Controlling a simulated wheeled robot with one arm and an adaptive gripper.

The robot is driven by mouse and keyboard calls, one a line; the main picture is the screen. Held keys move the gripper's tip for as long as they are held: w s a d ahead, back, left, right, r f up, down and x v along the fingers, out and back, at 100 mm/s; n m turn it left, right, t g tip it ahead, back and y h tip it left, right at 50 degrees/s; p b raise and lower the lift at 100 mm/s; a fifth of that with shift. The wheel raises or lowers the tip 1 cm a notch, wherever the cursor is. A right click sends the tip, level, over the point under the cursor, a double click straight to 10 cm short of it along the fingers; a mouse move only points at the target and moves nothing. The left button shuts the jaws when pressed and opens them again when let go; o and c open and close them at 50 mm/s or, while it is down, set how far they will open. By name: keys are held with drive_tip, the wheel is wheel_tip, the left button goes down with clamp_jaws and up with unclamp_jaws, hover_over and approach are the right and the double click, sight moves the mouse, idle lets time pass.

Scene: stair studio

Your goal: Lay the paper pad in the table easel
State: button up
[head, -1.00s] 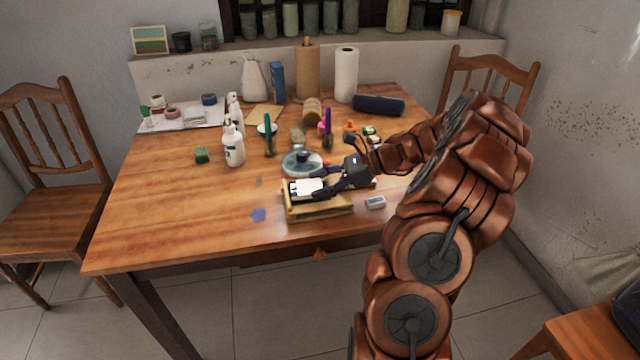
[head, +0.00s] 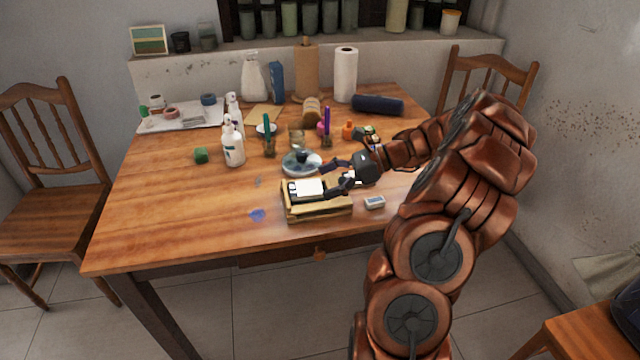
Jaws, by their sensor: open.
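The paper pad (head: 306,188) is a small white sheet with dark edges. It lies on the wooden table easel (head: 318,211), a low yellowish box near the table's front edge. The pad sits toward the easel's left and back part; whether it is fully seated cannot be told at this size. My gripper (head: 336,178) is open and empty, just right of the pad, with its fingers pointing left toward it. A small gap seems to show between the fingertips and the pad.
A round dish (head: 301,162) stands right behind the easel. A small white eraser-like block (head: 375,202) lies to its right. The table's left front is clear, apart from a blue smear (head: 257,215).

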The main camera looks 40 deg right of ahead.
drive_tip(key=v, duration=1)
drive_tip(key=s+a+r+n+g+h, duration=0.2)
drive_tip(key=s+a+n+g, duration=0.3)
drive_tip(key=a, duration=0.9)
drive_tip(key=a+r+n+g+h, duration=0.1)
drive_tip(key=a+n+g, duration=0.2)
drive_tip(key=a+n, duration=0.7)
drive_tip(key=s+a+f+n+g+h, duration=0.2)
drive_tip(key=s+a+h, duration=0.2)
drive_tip(key=s+a, duration=0.5)
drive_tip(key=s+d+f+n+h, duration=0.2)
drive_tip(key=s+n, duration=0.4)
drive_tip(key=s, duration=0.6)
drive_tip(key=shift+d+f+n+t+h, duration=0.15)
drive_tip(key=shift+f+n+t+h, duration=0.35)
drive_tip(key=shift+h, duration=0.9)
drive_tip(key=shift+f, duration=0.15)
